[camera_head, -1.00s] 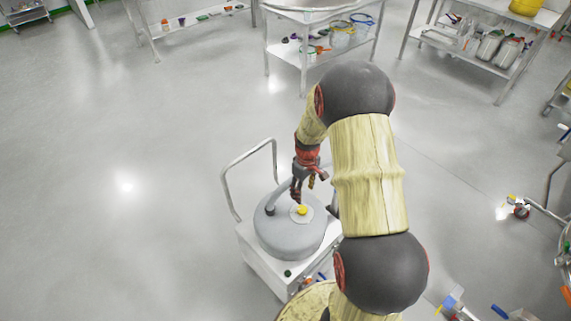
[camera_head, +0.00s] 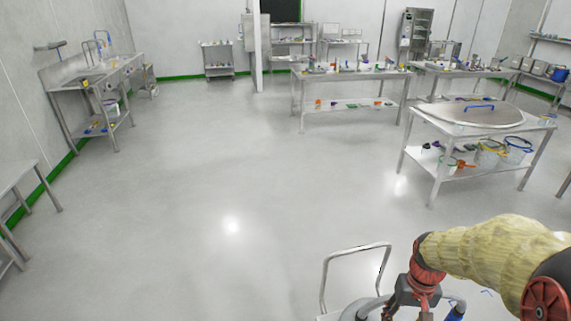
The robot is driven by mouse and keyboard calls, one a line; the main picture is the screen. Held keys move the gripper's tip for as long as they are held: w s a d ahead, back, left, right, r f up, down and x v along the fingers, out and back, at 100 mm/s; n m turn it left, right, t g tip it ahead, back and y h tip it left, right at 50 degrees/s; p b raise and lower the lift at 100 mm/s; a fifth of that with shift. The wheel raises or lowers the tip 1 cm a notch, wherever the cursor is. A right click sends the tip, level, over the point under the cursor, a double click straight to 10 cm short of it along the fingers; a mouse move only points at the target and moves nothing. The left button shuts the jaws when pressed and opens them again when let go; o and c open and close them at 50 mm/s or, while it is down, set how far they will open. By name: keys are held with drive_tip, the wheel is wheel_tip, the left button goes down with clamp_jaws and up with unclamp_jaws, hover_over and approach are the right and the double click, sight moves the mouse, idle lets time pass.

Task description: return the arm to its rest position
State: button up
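My arm reaches in from the lower right corner, in a cream sleeve with dark and red joints. My gripper (camera_head: 408,299) points down at the bottom edge, close to the cart with the metal push handle (camera_head: 326,262). Its fingertips are cut off or too small to read, so I cannot tell whether it is open or holds anything. Only a sliver of the grey rounded vessel (camera_head: 350,312) on the cart shows; the rest is below the picture.
A steel table (camera_head: 440,127) with a large round lid (camera_head: 480,113) stands at the right, with buckets on its lower shelf. More tables (camera_head: 345,77) stand behind. A sink bench (camera_head: 85,75) lines the left wall. The floor (camera_head: 200,190) in the middle is clear.

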drive_tip(key=s+a+r+n+t, duration=0.1)
drive_tip(key=s+a+r+t, duration=0.2)
drive_tip(key=a+r, duration=0.3)
drive_tip(key=s+a+r+n+t, duration=0.1)
drive_tip(key=s+a+r+t, duration=0.2)
drive_tip(key=r, duration=1.1)
drive_tip(key=s+a, duration=0.2)
drive_tip(key=a, duration=0.2)
drive_tip(key=shift+s+a+r+n, duration=0.25)
drive_tip(key=shift+s+r+n, duration=0.05)
drive_tip(key=shift+r, duration=0.05)
